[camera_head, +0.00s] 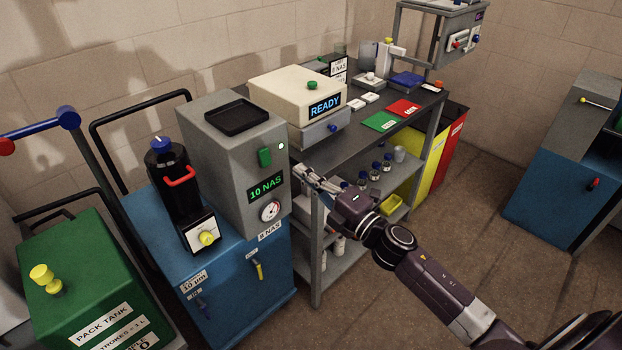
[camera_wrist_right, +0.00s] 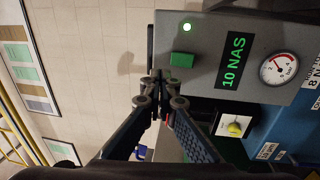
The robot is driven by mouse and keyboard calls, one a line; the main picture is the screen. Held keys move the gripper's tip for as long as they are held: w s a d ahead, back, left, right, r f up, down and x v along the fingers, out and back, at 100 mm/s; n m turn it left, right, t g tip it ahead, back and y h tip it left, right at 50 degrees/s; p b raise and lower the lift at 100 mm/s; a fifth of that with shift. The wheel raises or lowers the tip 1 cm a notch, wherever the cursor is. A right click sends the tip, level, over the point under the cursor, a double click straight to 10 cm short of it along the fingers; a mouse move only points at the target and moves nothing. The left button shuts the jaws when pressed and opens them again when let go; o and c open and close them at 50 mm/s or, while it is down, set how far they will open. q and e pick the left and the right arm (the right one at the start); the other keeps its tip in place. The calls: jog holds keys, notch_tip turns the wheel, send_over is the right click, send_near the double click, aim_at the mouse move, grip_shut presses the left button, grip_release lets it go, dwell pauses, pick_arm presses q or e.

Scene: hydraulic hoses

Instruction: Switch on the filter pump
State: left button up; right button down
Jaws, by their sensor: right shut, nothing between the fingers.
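The filter pump unit is a grey box (camera_head: 230,140) on a blue base (camera_head: 230,290). Its front has a green switch (camera_head: 265,157), a small bright lamp (camera_head: 282,146), a display (camera_head: 266,189) reading "10 NAS" and a round gauge (camera_head: 270,210). My right gripper (camera_head: 303,172) is shut and empty, a little right of the switch in the head view. In the right wrist view the closed fingertips (camera_wrist_right: 160,76) appear just beside the green switch (camera_wrist_right: 182,60); I cannot tell whether they touch it. My left gripper is not in view.
A black filter (camera_head: 172,185) with a red handle stands left of the box, and a green pack tank (camera_head: 75,270) further left. A grey bench (camera_head: 340,145) behind my right gripper holds a cream analyser (camera_head: 295,95) reading "READY". Open floor lies to the right.

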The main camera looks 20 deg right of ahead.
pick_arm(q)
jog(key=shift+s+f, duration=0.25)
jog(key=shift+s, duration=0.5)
pick_arm(e)
jog(key=shift+s+d+r, duration=0.2)
jog(key=shift+s, duration=0.4)
jog(key=shift+s+d+r, duration=0.15)
jog(key=shift+s, duration=0.45)
